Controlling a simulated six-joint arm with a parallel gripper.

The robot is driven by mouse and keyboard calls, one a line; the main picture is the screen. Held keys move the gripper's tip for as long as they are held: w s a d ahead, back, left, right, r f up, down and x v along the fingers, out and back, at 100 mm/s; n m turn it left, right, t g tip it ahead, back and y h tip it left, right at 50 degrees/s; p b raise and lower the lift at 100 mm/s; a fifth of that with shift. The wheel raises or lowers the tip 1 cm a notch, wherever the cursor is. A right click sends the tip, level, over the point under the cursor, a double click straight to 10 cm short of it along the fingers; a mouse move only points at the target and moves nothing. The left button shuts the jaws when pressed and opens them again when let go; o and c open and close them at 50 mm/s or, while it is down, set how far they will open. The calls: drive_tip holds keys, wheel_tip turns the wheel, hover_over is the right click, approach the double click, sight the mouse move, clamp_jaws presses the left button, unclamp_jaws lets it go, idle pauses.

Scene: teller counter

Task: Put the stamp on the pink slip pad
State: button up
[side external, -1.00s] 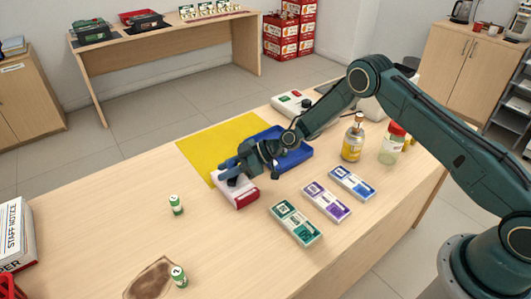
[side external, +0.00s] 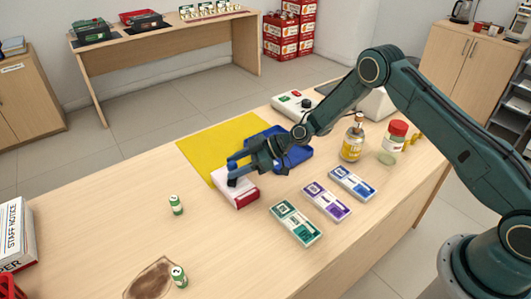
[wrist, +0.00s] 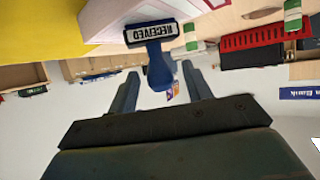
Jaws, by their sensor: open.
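The blue stamp (wrist: 152,34), labelled RECEIVED, shows in the wrist view with its handle between my open fingers, a gap on each side. In the side view the stamp (side external: 232,167) is small and partly hidden by the fingers; it appears to stand on the slip pad. The slip pad (side external: 244,196) is a white block with a red-pink edge, lying at the near corner of the yellow mat. Part of the pad (wrist: 108,20) also shows in the wrist view. My gripper (side external: 233,170) is open and low over the pad, around the handle without visible grip.
A blue tray (side external: 298,158) lies behind my gripper on the yellow mat (side external: 205,147). Green (side external: 296,222), purple (side external: 327,201) and blue (side external: 352,182) packs lie to the right. A bottle (side external: 352,142) and a red-lidded jar (side external: 391,142) stand behind them. The left counter is mostly clear.

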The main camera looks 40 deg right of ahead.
drive_tip(key=v, duration=0.9)
drive_tip(key=shift+a, duration=0.1)
idle(0.3)
drive_tip(key=s+d+r+m+g+h, duration=0.1)
drive_tip(key=s+r+m+h, duration=0.15)
drive_tip(key=s+r, duration=0.6)
drive_tip(key=s+d+r+m+h, duration=0.15)
drive_tip(key=s+r+h, duration=0.3)
drive_tip(key=r, duration=0.75)
drive_tip(key=s+d+r+m+h, duration=0.1)
drive_tip(key=s+d+m, duration=0.1)
drive_tip(key=s, duration=0.6)
drive_tip(key=s+d+r+m+h, duration=0.1)
drive_tip(key=s+d+r+m, duration=0.1)
drive_tip(key=s, duration=0.6)
drive_tip(key=s+d+r+m+h, duration=0.2)
drive_tip(key=s+d+m, duration=0.1)
drive_tip(key=s, duration=0.5)
drive_tip(key=shift+s+d+m, duration=0.25)
drive_tip(key=shift+s+m, duration=0.1)
drive_tip(key=shift+m, duration=0.25)
